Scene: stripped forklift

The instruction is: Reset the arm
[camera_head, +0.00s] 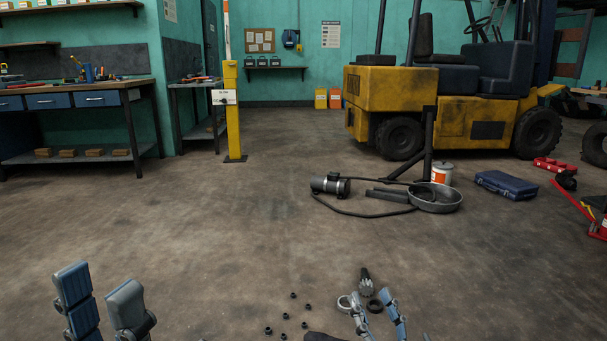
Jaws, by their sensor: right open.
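My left gripper (99,280) is at the bottom left, with two blue-grey fingers standing apart and nothing between them. My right gripper (372,298) is at the bottom, right of centre, pointing away from me with its fingers apart. A dark toothed shaft (366,281) lies just beyond its fingertips. A pale ring (343,302) is beside its left finger, and a dark ring (375,306) shows between the fingers. I cannot tell whether the fingers touch these parts. The rest of both arms is mostly out of view.
Several small dark nuts (293,296) lie on the floor between the grippers. A motor (331,184), round pan (435,198) and blue case (505,185) lie farther off, before the yellow forklift (456,106). A workbench (70,97) and yellow post (232,110) stand left. The middle floor is clear.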

